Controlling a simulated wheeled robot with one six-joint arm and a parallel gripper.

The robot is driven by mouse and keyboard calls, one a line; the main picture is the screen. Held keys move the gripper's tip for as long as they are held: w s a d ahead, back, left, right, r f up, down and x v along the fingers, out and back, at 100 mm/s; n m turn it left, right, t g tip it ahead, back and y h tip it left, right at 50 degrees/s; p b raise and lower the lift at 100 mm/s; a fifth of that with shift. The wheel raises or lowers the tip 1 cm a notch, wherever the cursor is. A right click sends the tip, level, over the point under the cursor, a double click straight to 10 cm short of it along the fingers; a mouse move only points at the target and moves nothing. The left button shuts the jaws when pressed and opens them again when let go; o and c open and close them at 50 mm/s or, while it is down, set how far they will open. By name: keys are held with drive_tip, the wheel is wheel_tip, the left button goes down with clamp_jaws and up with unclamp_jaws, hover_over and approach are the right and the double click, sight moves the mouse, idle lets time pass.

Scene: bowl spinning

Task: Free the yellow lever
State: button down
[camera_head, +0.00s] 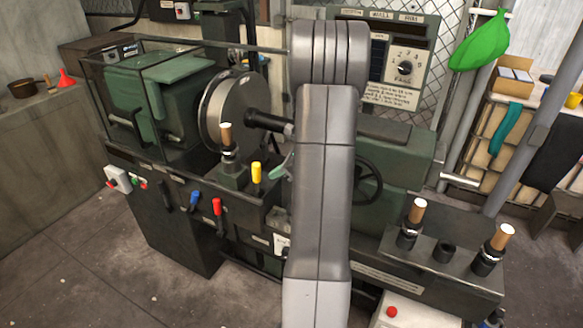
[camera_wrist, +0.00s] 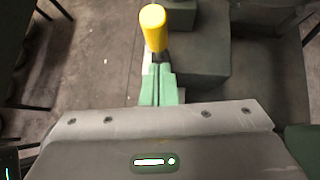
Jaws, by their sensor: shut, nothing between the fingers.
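The yellow lever (camera_head: 256,172) stands upright on the front of the green lathe, just right of the tool post. In the wrist view its yellow knob (camera_wrist: 153,28) is at the top middle, with its dark stem behind my fingertips. My gripper (camera_head: 274,175) is just right of the lever, mostly hidden behind my grey arm. In the wrist view my gripper (camera_wrist: 158,70) has its green fingers together, pointing at the lever's stem with nothing between them. I cannot tell whether the fingertips touch the stem.
A blue lever (camera_head: 194,200) and a red lever (camera_head: 217,207) are on the front panel to the left. The wood-tipped tool post (camera_head: 228,150) and large grey chuck (camera_head: 228,112) are close by. A rack with wood-handled tools (camera_head: 440,270) is at the right. Floor at the left is clear.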

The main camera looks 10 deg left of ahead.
drive_tip(key=shift+w+a+r, duration=0.1)
drive_tip(key=shift+w+a, duration=0.1)
drive_tip(key=shift+a, duration=0.9)
drive_tip(key=w+a+r+h+p, duration=0.1)
drive_tip(key=w+a+p, duration=0.1)
drive_tip(key=a+p, duration=0.3)
drive_tip(key=shift+a+p, duration=0.3)
drive_tip(key=shift+p, duration=0.45)
drive_tip(key=shift+r, duration=0.1)
